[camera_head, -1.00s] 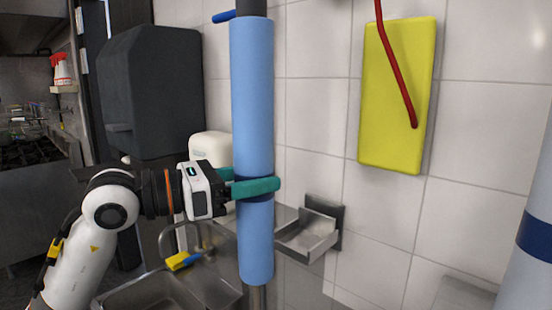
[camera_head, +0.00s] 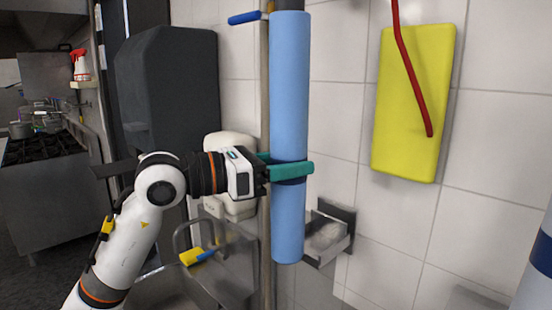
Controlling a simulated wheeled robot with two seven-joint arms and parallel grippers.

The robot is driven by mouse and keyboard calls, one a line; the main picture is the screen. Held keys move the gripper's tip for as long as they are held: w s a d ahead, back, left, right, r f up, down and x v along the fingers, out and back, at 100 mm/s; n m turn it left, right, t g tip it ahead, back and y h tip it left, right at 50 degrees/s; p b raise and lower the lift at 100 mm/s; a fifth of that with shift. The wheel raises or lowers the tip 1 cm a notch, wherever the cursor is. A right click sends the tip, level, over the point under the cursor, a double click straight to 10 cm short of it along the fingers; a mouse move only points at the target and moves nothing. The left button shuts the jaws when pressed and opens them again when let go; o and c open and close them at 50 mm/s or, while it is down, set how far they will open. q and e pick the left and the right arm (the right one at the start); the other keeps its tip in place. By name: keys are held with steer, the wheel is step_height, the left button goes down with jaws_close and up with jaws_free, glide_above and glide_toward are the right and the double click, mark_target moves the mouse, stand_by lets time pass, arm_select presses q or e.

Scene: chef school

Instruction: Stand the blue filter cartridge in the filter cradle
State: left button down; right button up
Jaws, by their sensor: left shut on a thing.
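The blue filter cartridge (camera_head: 289,95) is a long, light blue cylinder held upright in the middle of the view. My left gripper (camera_head: 300,170) is shut around it below mid-height, with teal fingers at a dark blue band. A metal tray-like bracket on the wall (camera_head: 327,240), which looks like the filter cradle, is to the right of the cartridge's lower end. The cartridge hides part of the bracket's left side. I cannot tell the depth gap between them. My right gripper is not in view.
A vertical metal pipe (camera_head: 265,215) with a blue handle (camera_head: 244,18) stands just left of the cartridge. A yellow board (camera_head: 410,120) and a red hose (camera_head: 408,60) are on the tiled wall. A pale cylinder with a dark blue band (camera_head: 541,252) stands at the right edge.

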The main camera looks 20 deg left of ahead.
arm_select(q)
steer(key=shift+w+d, duration=0.25)
steer(key=shift+w, duration=0.45)
steer(key=w+d+f+p, duration=0.1)
steer(key=w+d+p, duration=0.1)
steer(key=w, duration=0.4)
steer(key=shift+w+d+f, duration=0.2)
steer(key=shift+w, duration=0.05)
steer(key=shift+c, duration=2.3)
jaws_free()
steer(key=shift+s, duration=0.1)
steer(key=b+v, duration=0.5)
steer(key=v, duration=0.7)
steer(key=shift+b, duration=0.4)
